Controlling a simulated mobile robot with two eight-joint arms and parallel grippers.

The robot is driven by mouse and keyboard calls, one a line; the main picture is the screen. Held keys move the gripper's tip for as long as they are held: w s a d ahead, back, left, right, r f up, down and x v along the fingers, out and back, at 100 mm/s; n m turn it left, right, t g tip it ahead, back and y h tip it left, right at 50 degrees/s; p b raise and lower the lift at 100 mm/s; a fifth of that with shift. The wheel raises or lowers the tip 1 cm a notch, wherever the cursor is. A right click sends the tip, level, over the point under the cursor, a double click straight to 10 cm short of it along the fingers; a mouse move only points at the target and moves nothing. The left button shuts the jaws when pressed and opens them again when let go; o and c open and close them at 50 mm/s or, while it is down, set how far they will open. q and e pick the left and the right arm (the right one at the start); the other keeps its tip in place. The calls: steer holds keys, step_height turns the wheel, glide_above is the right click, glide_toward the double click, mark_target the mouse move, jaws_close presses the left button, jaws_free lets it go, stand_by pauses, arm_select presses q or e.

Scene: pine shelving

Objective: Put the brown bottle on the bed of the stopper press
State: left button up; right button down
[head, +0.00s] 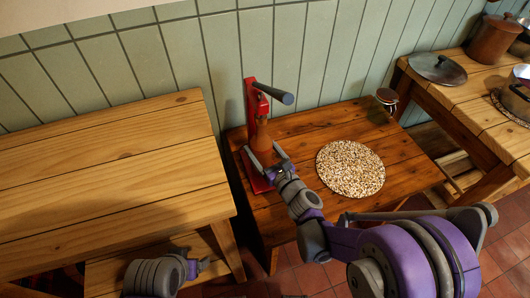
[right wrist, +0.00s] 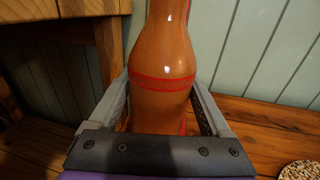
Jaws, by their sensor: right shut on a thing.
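The brown bottle (head: 261,136) stands upright at the red stopper press (head: 249,98), under its dark lever. In the right wrist view the bottle (right wrist: 162,105) fills the middle, with a red band around it. My right gripper (head: 264,159) is shut on the bottle, one finger on each side. The press's red bed (head: 257,181) shows below the gripper. The bottle's base is hidden by the gripper, so I cannot tell whether it touches the bed. My left arm's end (head: 190,266) shows at the bottom edge; its fingers are unclear.
The press stands on a dark wooden table (head: 292,212) against the green plank wall. A round speckled mat (head: 350,168) lies to its right, and a small jar (head: 387,97) stands behind that. A pale table (head: 110,170) is at left; another with pots (head: 492,40) is at right.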

steer(key=shift+f, duration=0.7)
steer(key=shift+f+b, duration=0.2)
steer(key=shift+b, duration=0.1)
jaws_free()
steer(key=shift+r, duration=0.1)
